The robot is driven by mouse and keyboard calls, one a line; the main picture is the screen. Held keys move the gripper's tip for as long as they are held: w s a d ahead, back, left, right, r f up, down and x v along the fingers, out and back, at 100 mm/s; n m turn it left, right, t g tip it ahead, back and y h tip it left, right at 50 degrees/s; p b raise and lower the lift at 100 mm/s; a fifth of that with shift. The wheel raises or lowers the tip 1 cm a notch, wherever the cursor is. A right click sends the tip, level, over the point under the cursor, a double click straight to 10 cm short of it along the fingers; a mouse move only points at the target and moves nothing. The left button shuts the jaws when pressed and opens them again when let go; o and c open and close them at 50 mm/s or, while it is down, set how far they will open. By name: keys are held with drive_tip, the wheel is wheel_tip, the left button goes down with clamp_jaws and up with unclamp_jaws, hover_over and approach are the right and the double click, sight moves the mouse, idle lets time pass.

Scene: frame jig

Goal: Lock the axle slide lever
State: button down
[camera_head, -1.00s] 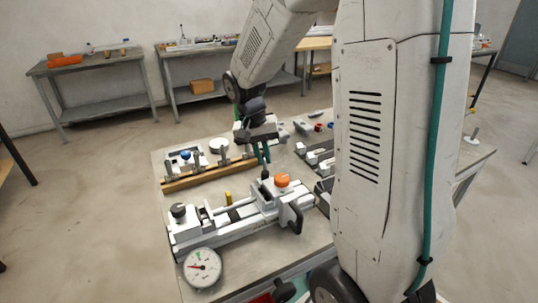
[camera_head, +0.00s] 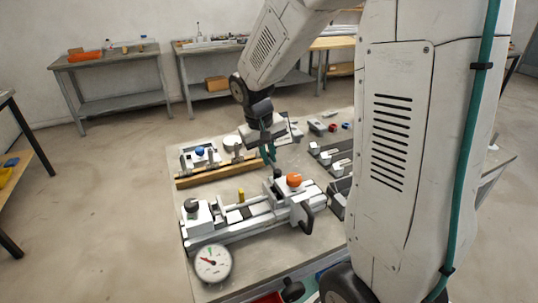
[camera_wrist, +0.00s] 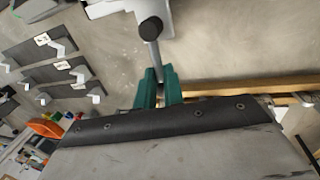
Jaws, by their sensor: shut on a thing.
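My gripper (camera_head: 270,158) reaches down at the rear of the white axle fixture (camera_head: 235,226), beside its orange knob (camera_head: 294,179). In the wrist view its green fingers (camera_wrist: 158,88) are shut on a grey rod, which looks like the slide lever (camera_wrist: 154,55). A round black end or knob (camera_wrist: 151,30) sits at the rod's far end, against a white block (camera_wrist: 128,6). In the head view a small dark knob (camera_head: 277,173) shows just below the fingertips. The exact grip on the rod is partly hidden.
A dial gauge (camera_head: 213,263) is at the fixture's front left, and a black handle (camera_head: 307,217) at its right. A wooden rail (camera_head: 215,176) with clamps lies behind. Grey brackets (camera_wrist: 52,75) stand to one side. My arm hides the table's right part.

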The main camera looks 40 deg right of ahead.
drive_tip(key=shift+w+r, duration=0.2)
drive_tip(key=shift+w, duration=0.1)
drive_tip(key=c, duration=1.6)
unclamp_jaws()
drive_tip(key=shift+o, duration=0.4)
drive_tip(key=shift+f, duration=0.1)
wheel_tip(320, 180, up, 8)
drive_tip(key=a, duration=0.1)
drive_tip(key=shift+w+a+f, duration=0.15)
drive_tip(key=shift+a, duration=0.1)
